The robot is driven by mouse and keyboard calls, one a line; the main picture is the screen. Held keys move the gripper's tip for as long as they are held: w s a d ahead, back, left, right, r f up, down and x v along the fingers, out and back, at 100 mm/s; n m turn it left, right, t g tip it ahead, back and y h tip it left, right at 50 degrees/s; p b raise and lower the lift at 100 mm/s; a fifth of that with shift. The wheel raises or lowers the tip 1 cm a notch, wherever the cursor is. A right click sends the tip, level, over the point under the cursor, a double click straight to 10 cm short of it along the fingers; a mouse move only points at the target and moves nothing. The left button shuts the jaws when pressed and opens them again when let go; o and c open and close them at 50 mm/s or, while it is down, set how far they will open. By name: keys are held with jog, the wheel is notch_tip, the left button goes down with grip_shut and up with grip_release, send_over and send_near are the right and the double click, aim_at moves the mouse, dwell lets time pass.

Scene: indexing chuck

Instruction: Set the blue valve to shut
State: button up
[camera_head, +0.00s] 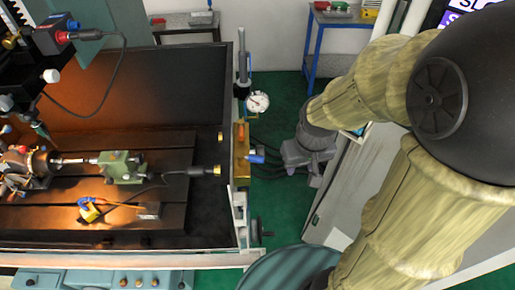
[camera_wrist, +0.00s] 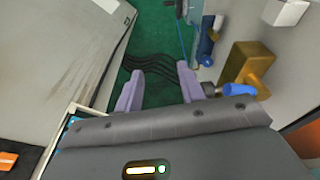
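The blue valve (camera_head: 256,158) sits on the right side of a brass block (camera_head: 240,165), which is fixed to the machine's right end wall. In the wrist view the blue valve handle (camera_wrist: 240,89) shows beside the brass block (camera_wrist: 248,66), with a dark piece reaching left from it. My gripper (camera_head: 302,174) is to the right of the valve, with a gap between them in the head view. In the wrist view my gripper (camera_wrist: 158,88) has its two pale purple fingers apart with nothing between them. The right finger appears close to the dark piece; contact cannot be told.
A round dial gauge (camera_head: 257,102) is mounted above the valve. Dark hoses (camera_wrist: 152,50) run over the green floor near my fingers. A grey cabinet (camera_head: 370,165) stands to the right. A handwheel (camera_head: 256,231) projects below the valve in the head view.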

jog(key=w+a+r+n+g+p, duration=0.1)
jog(key=w+a+r+n, duration=0.3)
jog(key=r, duration=0.5)
jog(key=w+a+r+n+g+p, duration=0.2)
jog(key=a+r+n, duration=0.3)
jog(key=r+n, duration=0.4)
jog(key=shift+w+a+n+g+y, duration=0.15)
jog(key=shift+w+n+g+y, duration=0.15)
jog(key=shift+w+g, duration=0.5)
jog(key=p+x, duration=0.1)
jog(key=x, duration=0.7)
jog(key=p+x, duration=0.2)
jog(key=x, duration=0.7)
jog(key=shift+w+f, duration=0.2)
grip_shut()
